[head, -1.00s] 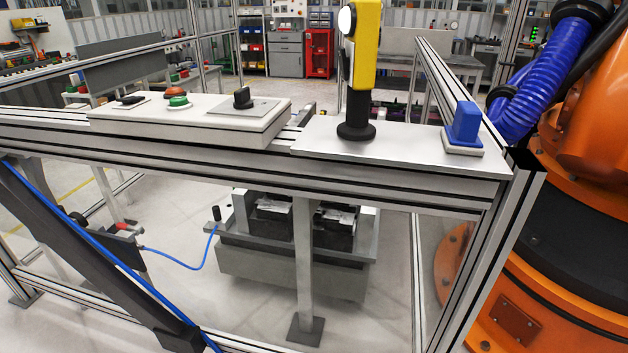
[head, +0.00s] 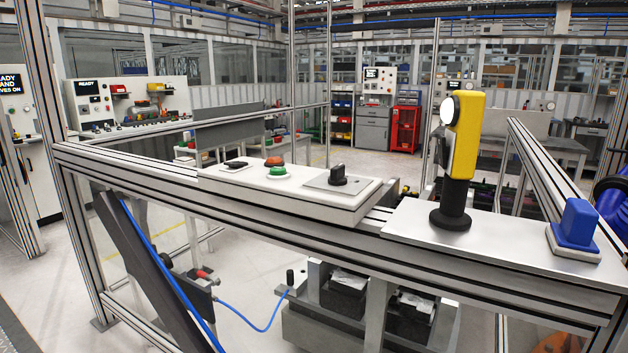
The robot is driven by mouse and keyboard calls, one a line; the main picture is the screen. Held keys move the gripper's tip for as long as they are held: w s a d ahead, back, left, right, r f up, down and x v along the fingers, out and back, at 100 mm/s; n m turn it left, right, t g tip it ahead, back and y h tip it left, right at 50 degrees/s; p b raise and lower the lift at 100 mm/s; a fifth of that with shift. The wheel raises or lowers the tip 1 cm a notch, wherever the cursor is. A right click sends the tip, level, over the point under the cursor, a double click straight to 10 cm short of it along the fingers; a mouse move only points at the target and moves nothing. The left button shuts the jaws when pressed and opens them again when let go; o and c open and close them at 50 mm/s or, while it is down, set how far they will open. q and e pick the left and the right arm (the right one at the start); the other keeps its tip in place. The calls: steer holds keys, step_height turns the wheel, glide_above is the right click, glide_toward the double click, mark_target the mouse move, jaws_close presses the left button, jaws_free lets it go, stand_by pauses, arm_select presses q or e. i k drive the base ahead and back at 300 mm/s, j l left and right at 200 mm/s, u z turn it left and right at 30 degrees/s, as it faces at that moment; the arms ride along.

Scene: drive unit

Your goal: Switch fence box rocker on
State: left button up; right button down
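A white control box (head: 300,192) sits on top of the aluminium fence rail. At its left end is a small low black switch (head: 236,165), which looks like the rocker; it is too small to tell which way it is tipped. To its right are a red button (head: 274,161), a green button (head: 278,171) and a black rotary knob (head: 338,175) on a grey plate. Neither of my grippers is in view, and nothing touches the box.
A yellow device on a black post (head: 461,140) stands on a metal plate right of the box. A blue block on a white base (head: 577,226) is further right. A slanted dark bar with a blue hose (head: 150,255) is below the rail at left.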

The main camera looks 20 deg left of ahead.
mark_target(234, 164)
steer(key=u, duration=1.25)
steer(key=i+j+u, duration=0.15)
steer(key=u, duration=0.2)
steer(key=i, duration=0.05)
